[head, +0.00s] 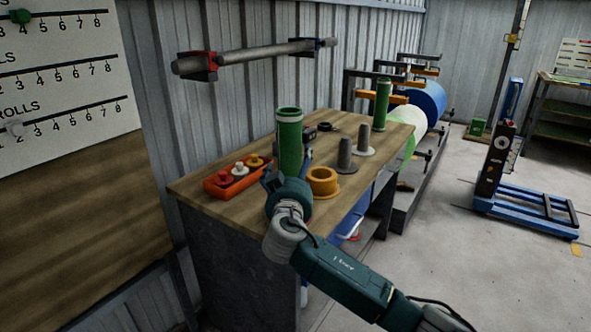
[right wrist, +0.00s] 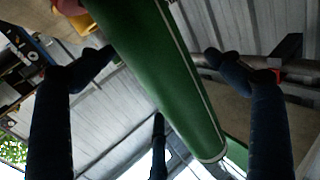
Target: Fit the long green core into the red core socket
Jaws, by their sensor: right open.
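A tall green core (head: 289,140) stands upright at the near part of the workbench; another green core (head: 382,103) stands farther back. My right gripper (head: 287,170) is at the lower part of the near core, its fingers spread on either side. In the right wrist view this green core (right wrist: 165,70) runs between the open fingers, with gaps beside them. The core's lower end is hidden by my gripper in the head view. A red bracket (head: 196,66) is on the wall bar; I cannot tell whether it is the red core socket. My left gripper is out of view.
The workbench (head: 225,202) holds a red tray (head: 235,180) with several knobs, a yellow-orange ring (head: 323,182) and two grey pegs (head: 346,155) on flat bases. A grey bar (head: 262,54) is mounted on the wall. Open floor lies right of the bench, before a blue-based stand (head: 525,208).

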